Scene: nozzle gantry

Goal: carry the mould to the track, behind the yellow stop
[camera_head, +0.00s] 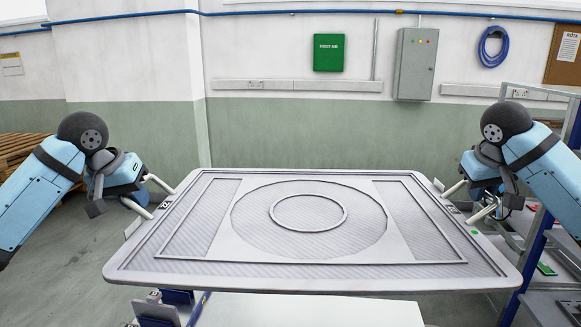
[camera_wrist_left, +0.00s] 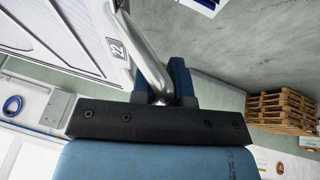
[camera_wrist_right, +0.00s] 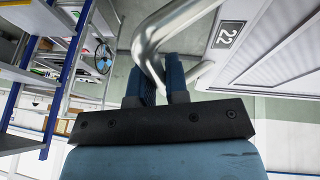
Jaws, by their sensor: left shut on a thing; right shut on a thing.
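The mould (camera_head: 225,265) is a wide light-grey panel with a raised frame, ribbed areas and a ring in its middle. It spans the middle of the head view and looks about level. My left gripper (camera_head: 140,190) is shut on the metal tube handle at its left end, which the left wrist view (camera_wrist_left: 148,60) shows between the fingers. My right gripper (camera_head: 472,190) is shut on the handle at its right end, seen also in the right wrist view (camera_wrist_right: 150,45). A "22" label shows beside each handle. I cannot make out the track or a yellow stop.
A white surface (camera_head: 310,312) shows below the mould's near edge, with a blue part (camera_head: 158,312) at its left. Blue-framed shelving (camera_head: 535,255) stands close at the right. Wooden pallets (camera_head: 22,150) stand at the far left. The back wall carries a grey cabinet (camera_head: 415,63).

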